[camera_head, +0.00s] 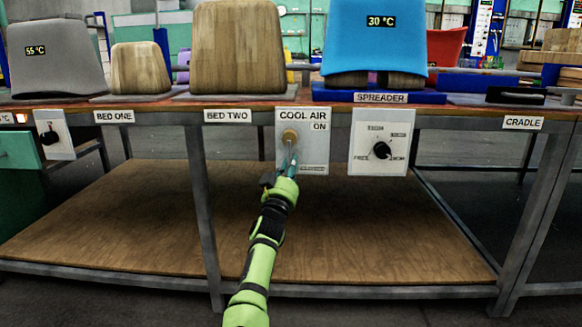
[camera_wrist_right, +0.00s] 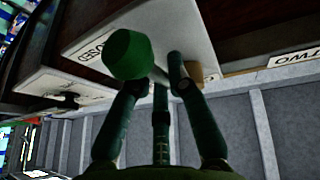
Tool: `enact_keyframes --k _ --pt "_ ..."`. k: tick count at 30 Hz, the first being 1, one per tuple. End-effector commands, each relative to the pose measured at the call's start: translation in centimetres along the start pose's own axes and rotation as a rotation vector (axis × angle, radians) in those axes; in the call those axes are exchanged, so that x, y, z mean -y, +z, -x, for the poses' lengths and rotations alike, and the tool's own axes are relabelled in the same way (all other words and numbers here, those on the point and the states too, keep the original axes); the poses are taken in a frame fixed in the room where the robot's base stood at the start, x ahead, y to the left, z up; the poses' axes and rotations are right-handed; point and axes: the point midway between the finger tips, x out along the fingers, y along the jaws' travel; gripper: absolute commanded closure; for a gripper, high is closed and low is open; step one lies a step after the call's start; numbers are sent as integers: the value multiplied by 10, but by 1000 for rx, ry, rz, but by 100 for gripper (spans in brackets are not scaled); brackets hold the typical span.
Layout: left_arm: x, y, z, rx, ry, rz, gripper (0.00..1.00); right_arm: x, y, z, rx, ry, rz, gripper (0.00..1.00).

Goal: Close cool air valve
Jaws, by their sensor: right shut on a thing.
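The cool air valve is on a white panel (camera_head: 318,152) labelled COOL AIR and ON, on the front edge of the bench. Its round brass hub (camera_head: 289,137) shows above my right gripper (camera_head: 291,160). In the right wrist view, a green knob-like end (camera_wrist_right: 128,53) on a pale stem sits between the fingers of my right gripper (camera_wrist_right: 158,72). The fingers are closed in around the handle, which hides most of the stem. Brass (camera_wrist_right: 197,72) shows behind one finger. A lower label (camera_wrist_right: 92,50) is partly readable there. My left gripper is not in view.
A panel with a black rotary knob (camera_head: 381,150) is just right of the valve panel. The bench edge (camera_head: 255,117) is above, a steel leg (camera_head: 201,190) stands to the left, and a wooden shelf (camera_head: 360,235) lies below. Covered forms stand on the bench.

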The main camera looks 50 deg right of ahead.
Motion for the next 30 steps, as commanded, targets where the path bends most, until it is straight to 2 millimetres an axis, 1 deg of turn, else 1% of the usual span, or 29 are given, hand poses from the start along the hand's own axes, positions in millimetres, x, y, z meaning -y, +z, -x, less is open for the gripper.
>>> enact_keyframes --k 5,6,7,16,19,23,27,30 --pt "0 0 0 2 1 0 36 2 -1 0 2 -4 -8 100" --pt "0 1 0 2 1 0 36 2 -1 0 2 -4 -8 74" --pt "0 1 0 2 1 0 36 2 -1 0 2 -4 -8 70" --pt "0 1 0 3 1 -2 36 1 0 0 2 -3 -4 70" --pt "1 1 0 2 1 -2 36 2 0 6 2 -4 -3 70" --pt "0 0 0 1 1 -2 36 2 0 24 2 -4 -4 70" --pt "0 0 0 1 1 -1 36 2 0 48 3 -5 -4 70" --pt "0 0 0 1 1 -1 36 2 0 62 2 -5 -5 70"
